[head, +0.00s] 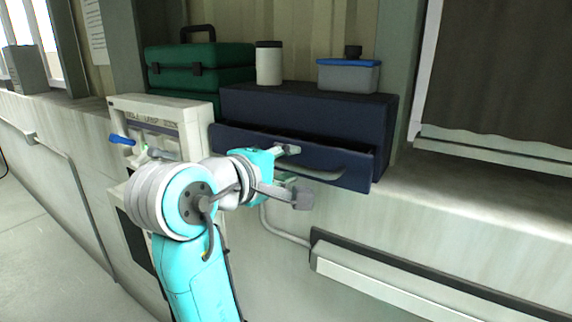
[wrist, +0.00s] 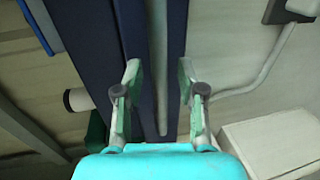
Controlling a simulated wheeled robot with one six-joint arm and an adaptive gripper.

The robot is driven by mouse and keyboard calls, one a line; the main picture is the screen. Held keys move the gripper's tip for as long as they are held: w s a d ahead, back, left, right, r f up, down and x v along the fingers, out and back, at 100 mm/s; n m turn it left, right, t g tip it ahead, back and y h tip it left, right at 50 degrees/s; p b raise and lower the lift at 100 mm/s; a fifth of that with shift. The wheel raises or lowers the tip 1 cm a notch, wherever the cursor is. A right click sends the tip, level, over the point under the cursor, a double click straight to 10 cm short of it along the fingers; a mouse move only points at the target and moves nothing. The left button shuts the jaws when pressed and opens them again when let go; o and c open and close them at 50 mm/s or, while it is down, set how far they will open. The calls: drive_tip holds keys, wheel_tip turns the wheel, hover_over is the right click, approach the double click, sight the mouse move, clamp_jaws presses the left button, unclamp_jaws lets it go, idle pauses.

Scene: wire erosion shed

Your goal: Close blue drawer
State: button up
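The blue drawer (head: 350,168) is a dark navy front in a dark navy cabinet (head: 350,112) on the ledge. It stands partly pulled out, with a dark gap above its front. Its pale bar handle (head: 328,175) runs along the front. My gripper (head: 294,174) is in front of the drawer with its fingers apart. In the wrist view the drawer (wrist: 177,40) runs up and down the picture, and the handle (wrist: 159,50) lies in the space between the open fingertips of my gripper (wrist: 159,75). I cannot tell whether a finger touches the handle or drawer.
A white jar (head: 268,64) and a blue-lidded box (head: 348,76) stand on the cabinet. A green toolbox (head: 200,62) is behind left. A pale control panel (head: 165,120) adjoins the cabinet's left side. A rail (head: 400,275) runs below right. The ledge right of the cabinet is clear.

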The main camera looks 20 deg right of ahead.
sight(297, 157)
clamp_jaws()
drive_tip(key=shift+r+x, duration=0.2)
drive_tip(key=shift+x, duration=0.8)
drive_tip(key=shift+r+x, duration=0.2)
drive_tip(key=shift+x, duration=0.8)
unclamp_jaws()
drive_tip(key=shift+w+d, duration=0.1)
drive_tip(key=shift+d, duration=0.05)
drive_tip(key=v, duration=1.2)
drive_tip(key=shift+f, duration=0.1)
